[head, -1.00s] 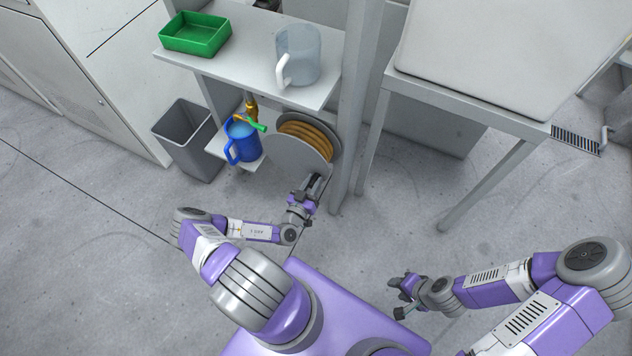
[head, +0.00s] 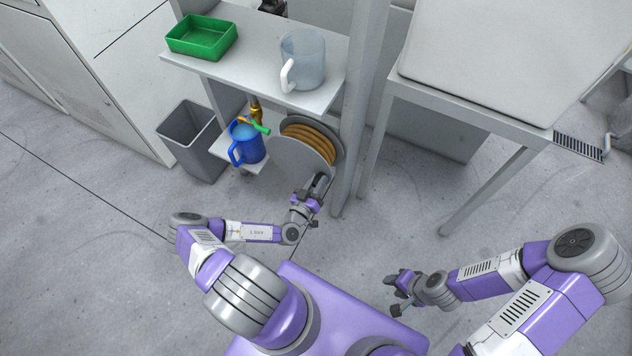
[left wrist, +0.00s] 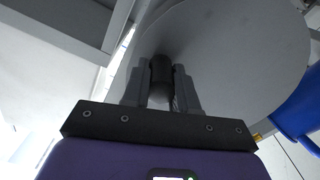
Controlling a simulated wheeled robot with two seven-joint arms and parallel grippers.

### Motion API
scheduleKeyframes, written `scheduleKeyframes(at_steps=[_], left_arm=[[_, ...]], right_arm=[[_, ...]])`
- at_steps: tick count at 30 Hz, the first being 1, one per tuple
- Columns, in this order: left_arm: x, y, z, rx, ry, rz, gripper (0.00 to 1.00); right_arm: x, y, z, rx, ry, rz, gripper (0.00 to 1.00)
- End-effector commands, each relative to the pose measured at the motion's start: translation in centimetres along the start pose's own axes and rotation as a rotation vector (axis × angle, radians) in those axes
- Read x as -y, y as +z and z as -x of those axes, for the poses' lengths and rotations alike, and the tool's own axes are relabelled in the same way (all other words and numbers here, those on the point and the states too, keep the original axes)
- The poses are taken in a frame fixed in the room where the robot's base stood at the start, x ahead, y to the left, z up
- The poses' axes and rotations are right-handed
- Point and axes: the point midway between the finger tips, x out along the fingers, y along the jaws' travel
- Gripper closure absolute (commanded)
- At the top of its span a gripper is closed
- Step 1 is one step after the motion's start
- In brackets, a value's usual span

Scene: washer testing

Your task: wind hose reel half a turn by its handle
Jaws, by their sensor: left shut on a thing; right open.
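The hose reel (head: 290,157) is a grey disc-sided drum with orange-brown hose (head: 309,136) wound on it, beside the shelf post. Its grey side disc (left wrist: 240,50) fills much of the left wrist view. The dark cylindrical handle (left wrist: 161,72) stands out from the disc. My left gripper (head: 319,183) is at the lower right of the disc. In the left wrist view its fingers (left wrist: 161,88) are shut around the handle. My right gripper (head: 394,292) is open and empty, low over the floor, away from the reel.
A blue jug (head: 246,145) stands left of the reel on the low shelf, by a brass tap (head: 257,112). A green tray (head: 202,37) and a clear jug (head: 303,62) are on the shelf above. A grey bin (head: 190,138) stands left. A table (head: 470,110) is at right.

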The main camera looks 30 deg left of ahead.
Motion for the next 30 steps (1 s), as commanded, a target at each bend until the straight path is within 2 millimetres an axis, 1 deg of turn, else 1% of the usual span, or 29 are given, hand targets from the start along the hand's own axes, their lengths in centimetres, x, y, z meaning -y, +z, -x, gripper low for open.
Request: scheduleKeyframes(at_steps=[5,6,10,17,20,23,30], left_arm=[[-0.2,-0.3,-0.1,-0.008,0.004,-0.002,1.0],[-0.2,-0.3,-0.1,-0.009,0.004,-0.002,0.66],[-0.1,-0.2,-0.1,-0.007,0.003,-0.002,0.47],[0.0,-0.1,0.0,-0.004,0.002,-0.002,0.47],[0.0,-0.1,0.3,-0.002,0.001,-0.002,0.47],[0.1,-0.1,1.5,-0.001,-0.001,-0.002,0.47],[0.0,-0.2,5.5,-0.002,0.0,-0.001,0.47]], right_arm=[[0.0,0.0,0.0,0.0,0.0,0.0,0.57],[0.0,0.0,0.0,0.0,0.0,0.0,0.57],[0.0,0.0,0.0,0.0,0.0,0.0,0.57],[0.0,0.0,0.0,0.0,0.0,0.0,0.57],[0.0,0.0,0.1,0.0,0.0,0.0,0.57],[0.1,0.0,0.3,0.0,0.0,0.0,0.57],[0.3,0.0,0.9,0.0,0.0,0.0,0.57]])
